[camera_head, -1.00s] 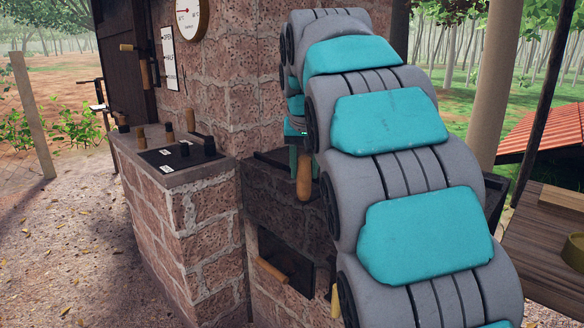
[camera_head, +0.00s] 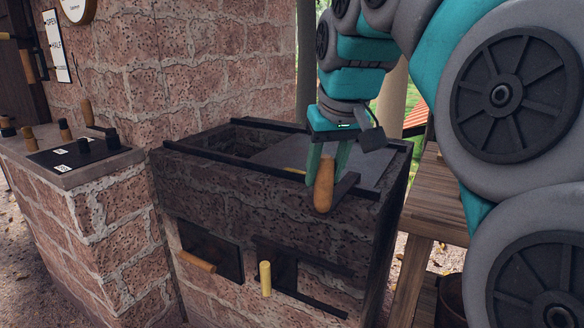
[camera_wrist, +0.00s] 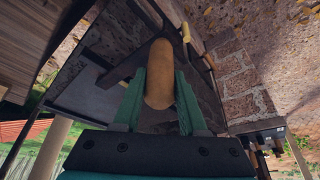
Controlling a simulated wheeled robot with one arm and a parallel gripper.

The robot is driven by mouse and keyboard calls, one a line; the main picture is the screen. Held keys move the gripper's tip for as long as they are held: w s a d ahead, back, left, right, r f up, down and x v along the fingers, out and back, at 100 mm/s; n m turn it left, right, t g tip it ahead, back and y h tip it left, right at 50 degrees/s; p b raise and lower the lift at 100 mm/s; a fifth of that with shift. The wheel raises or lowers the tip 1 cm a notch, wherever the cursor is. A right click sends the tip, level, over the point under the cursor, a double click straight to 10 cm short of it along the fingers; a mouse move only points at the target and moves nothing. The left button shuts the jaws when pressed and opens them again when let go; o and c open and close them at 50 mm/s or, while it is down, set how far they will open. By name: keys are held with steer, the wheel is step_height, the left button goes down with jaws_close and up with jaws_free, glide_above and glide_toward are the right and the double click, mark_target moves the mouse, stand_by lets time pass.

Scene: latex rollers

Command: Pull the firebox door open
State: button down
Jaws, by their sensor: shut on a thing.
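The brick firebox (camera_head: 265,225) stands in the middle of the head view. On its front is a dark door panel (camera_head: 212,250) with a horizontal wooden handle (camera_head: 195,262). A second dark front panel (camera_head: 290,272) lies to its right, near an upright yellow handle (camera_head: 265,278). My gripper (camera_head: 326,172) is above these, at the top front edge, shut on another wooden handle (camera_head: 323,190) that hangs from a black bracket (camera_head: 347,188). In the wrist view the same wooden handle (camera_wrist: 160,78) sits between the green fingers.
A grey plate (camera_head: 300,155) partly covers the firebox top; a dark gap shows at its left. A brick counter (camera_head: 85,170) with levers stands at left. A wooden table (camera_head: 440,195) is at right. My arm blocks much of the right side.

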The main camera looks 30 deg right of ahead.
steer(key=shift+s+d, duration=0.2)
steer(key=shift+s, duration=0.15)
steer(key=shift+c, duration=2.3)
jaws_free()
steer(key=shift+r, duration=0.15)
steer(key=shift+v, duration=3.8)
steer(key=shift+s, duration=0.1)
steer(key=shift+s, duration=0.1)
